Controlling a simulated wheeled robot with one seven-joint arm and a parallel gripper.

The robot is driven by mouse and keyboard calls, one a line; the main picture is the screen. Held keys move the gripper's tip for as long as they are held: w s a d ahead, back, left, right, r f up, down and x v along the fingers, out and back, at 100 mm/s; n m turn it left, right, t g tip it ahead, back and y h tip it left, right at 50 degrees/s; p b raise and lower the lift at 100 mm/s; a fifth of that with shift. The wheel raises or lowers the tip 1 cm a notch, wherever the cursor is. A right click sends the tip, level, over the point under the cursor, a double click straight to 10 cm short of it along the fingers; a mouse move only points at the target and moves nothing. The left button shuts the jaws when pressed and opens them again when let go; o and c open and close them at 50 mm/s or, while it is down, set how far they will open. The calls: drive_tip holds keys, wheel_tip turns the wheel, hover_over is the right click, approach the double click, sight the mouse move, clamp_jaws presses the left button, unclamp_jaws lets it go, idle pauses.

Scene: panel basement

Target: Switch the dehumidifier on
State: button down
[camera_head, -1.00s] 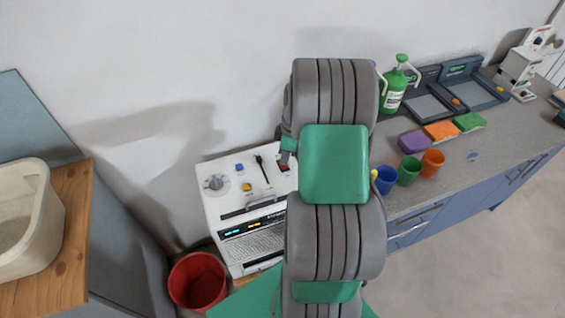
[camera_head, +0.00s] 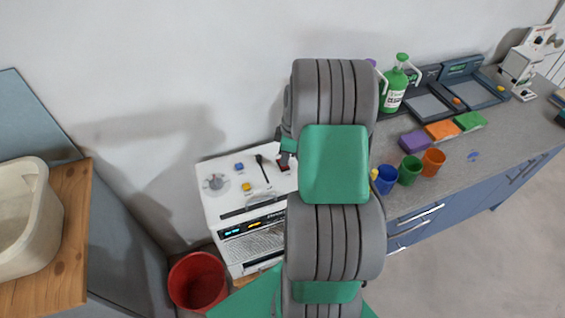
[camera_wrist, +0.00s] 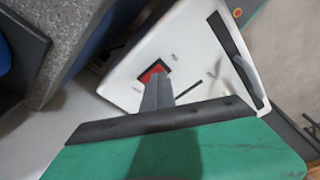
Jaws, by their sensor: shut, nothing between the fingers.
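The dehumidifier (camera_head: 212,208) is a white box with a dial, blue and yellow buttons, a black lever and a lit display. A red rocker switch in a dark frame (camera_head: 283,163) sits at its top right, partly hidden by my arm. In the wrist view the red switch (camera_wrist: 152,72) lies right at the tip of my gripper (camera_wrist: 158,80). The gripper is shut and empty, its fingers pointing at the switch and covering part of it. I cannot tell whether they touch it. In the head view the gripper is mostly hidden behind my arm.
A red bucket (camera_head: 197,283) stands left of the dehumidifier. A beige bin (camera_head: 45,240) is on a wooden top at far left. The grey counter (camera_head: 490,150) at right holds cups, sponges, a green bottle (camera_head: 396,92) and devices. Wall lies behind.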

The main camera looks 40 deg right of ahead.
drive_tip(key=shift+f+b, duration=0.35)
drive_tip(key=shift+f, duration=0.15)
drive_tip(key=shift+r, duration=0.15)
drive_tip(key=shift+r+p, duration=2.05)
drive_tip(key=shift+r, duration=1.4)
